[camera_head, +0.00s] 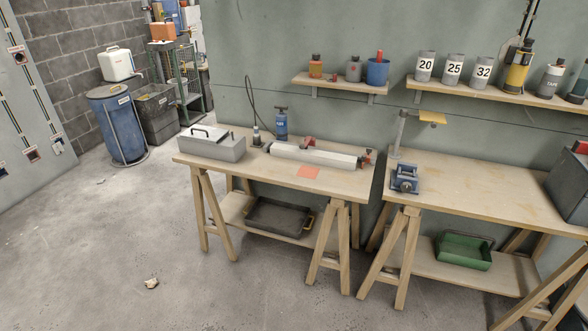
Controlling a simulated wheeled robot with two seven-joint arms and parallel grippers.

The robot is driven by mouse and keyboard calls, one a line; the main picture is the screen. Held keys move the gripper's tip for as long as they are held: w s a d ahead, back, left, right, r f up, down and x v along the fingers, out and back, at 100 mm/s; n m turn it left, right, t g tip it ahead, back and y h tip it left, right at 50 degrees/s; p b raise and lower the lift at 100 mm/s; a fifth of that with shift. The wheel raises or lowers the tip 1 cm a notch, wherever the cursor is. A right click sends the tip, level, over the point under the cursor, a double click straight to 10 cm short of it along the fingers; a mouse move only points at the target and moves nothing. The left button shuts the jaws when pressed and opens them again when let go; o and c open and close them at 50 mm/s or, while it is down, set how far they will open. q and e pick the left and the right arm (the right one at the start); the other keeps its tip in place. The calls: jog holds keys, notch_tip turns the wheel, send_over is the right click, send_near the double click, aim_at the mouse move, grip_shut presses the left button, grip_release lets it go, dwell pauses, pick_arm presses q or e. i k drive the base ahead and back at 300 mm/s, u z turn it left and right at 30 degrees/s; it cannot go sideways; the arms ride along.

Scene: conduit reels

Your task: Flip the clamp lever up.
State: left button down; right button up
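A long pale bar-shaped fixture (318,157) lies along the back of the left workbench. A small red part (367,158) sits at its right end, and another red part (309,142) sits behind its middle. Either may be the clamp lever; they are too small to tell its position. A blue vise-like device (405,179) stands at the left end of the right workbench. Neither of my grippers is in view.
The right workbench (480,195) has clear space. Open concrete floor (110,240) lies in front; trestle legs (398,265) stick out.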

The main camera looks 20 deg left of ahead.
aim_at(306, 143)
jog(key=k, duration=0.85)
jog(key=u, duration=0.7)
jog(key=i, duration=1.5)
jog(key=z, duration=0.75)
jog(key=i, duration=0.4)
jog(key=z, duration=0.4)
